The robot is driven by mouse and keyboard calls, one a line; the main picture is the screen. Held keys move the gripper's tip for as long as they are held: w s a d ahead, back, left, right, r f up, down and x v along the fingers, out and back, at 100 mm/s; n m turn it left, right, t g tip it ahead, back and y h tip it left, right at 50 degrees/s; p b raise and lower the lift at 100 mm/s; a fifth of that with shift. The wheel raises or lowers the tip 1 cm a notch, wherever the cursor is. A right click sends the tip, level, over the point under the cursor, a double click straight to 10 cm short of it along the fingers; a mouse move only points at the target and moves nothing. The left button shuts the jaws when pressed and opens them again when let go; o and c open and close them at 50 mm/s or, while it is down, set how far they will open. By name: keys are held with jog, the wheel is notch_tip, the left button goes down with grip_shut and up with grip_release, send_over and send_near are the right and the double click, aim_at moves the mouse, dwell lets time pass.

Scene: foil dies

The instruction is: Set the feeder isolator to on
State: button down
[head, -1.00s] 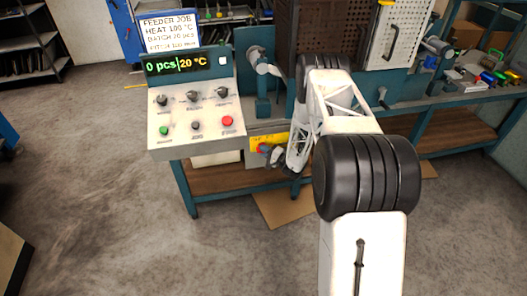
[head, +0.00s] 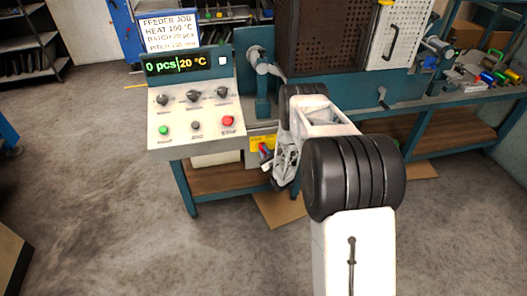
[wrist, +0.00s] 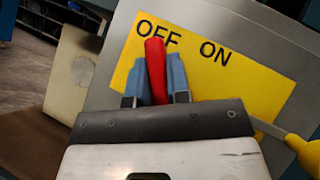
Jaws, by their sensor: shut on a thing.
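The feeder isolator is a grey box with a yellow plate (wrist: 225,75) marked OFF and ON. Its red handle (wrist: 155,60) lies between the two blue fingers of my gripper (wrist: 156,72) in the wrist view. The gripper is shut on the handle. The handle's tip is at the OFF lettering, left of ON; its lower end is hidden by my gripper. In the head view the yellow plate (head: 257,141) shows below and right of the control panel, with the red handle (head: 264,149) in front of it, partly hidden by my wrist.
The sloped control panel (head: 195,115) with knobs and buttons stands left of the isolator; its display reads 0 pcs and 20 °C. A yellow rounded part (wrist: 300,150) shows at the wrist view's lower right. A blue bench (head: 215,181) runs behind my arm.

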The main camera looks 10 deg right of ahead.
aim_at(265, 154)
jog(key=shift+m+t+h, duration=0.9)
jog(key=shift+m+h, duration=0.2)
jog(key=shift+m, duration=0.5)
jog(key=shift+m+h, duration=0.3)
jog(key=shift+h, duration=0.1)
jog(key=c, duration=1.1)
grip_release()
jog(key=shift+s+f, duration=0.1)
jog(key=shift+s, duration=0.05)
jog(key=shift+v, duration=3.7)
jog(key=shift+f, duration=0.1)
